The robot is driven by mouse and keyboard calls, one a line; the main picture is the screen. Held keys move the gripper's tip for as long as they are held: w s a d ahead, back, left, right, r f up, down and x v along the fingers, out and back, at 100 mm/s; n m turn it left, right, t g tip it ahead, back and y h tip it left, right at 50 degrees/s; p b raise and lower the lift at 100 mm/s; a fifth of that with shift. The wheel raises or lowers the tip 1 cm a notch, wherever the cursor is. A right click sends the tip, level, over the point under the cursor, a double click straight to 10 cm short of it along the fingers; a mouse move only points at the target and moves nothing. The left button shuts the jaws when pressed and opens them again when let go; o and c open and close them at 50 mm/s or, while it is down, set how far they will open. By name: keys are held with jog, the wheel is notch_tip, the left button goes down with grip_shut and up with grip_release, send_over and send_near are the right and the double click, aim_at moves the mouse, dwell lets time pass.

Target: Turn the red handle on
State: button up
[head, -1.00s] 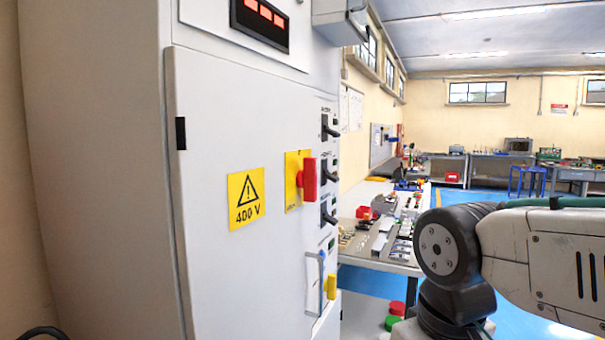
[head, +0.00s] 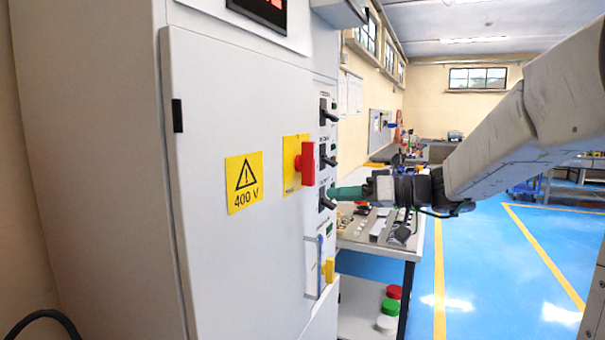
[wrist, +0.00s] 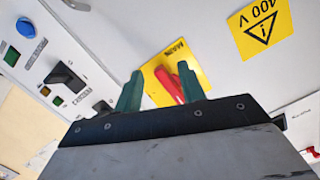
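The red handle (head: 307,164) stands upright on a yellow plate (head: 291,180) on the front of the grey cabinet (head: 235,105). In the wrist view the red handle (wrist: 170,84) shows between my gripper's two green fingers, nearer the right one, on the yellow plate marked MAIN (wrist: 158,68). My gripper (wrist: 161,88) is open, with its fingers apart and pointing at the handle. In the head view my gripper (head: 332,192) is to the right of the handle and a little lower. I cannot tell whether a finger touches the handle.
Black switches (head: 327,155) line the cabinet's right side, close to my gripper. A yellow handle (head: 328,271) sits below them. A yellow 400 V sign (head: 244,182) is at left. A workbench (head: 385,245) with parts stands behind my arm. Blue floor is free at right.

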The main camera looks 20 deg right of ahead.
aim_at(314, 173)
jog(key=w+a+r+n, duration=0.1)
jog(key=w, duration=0.1)
jog(key=w+a+r+n+t, duration=0.1)
jog(key=w+a, duration=0.1)
jog(key=w+a+r+n, duration=0.1)
jog(key=w+n, duration=0.1)
jog(key=w, duration=0.1)
jog(key=shift+a+r+t+y, duration=0.3)
jog(key=shift+a+r+t, duration=0.05)
jog(key=shift+a+t, duration=0.05)
jog(key=shift+s, duration=0.1)
grip_shut()
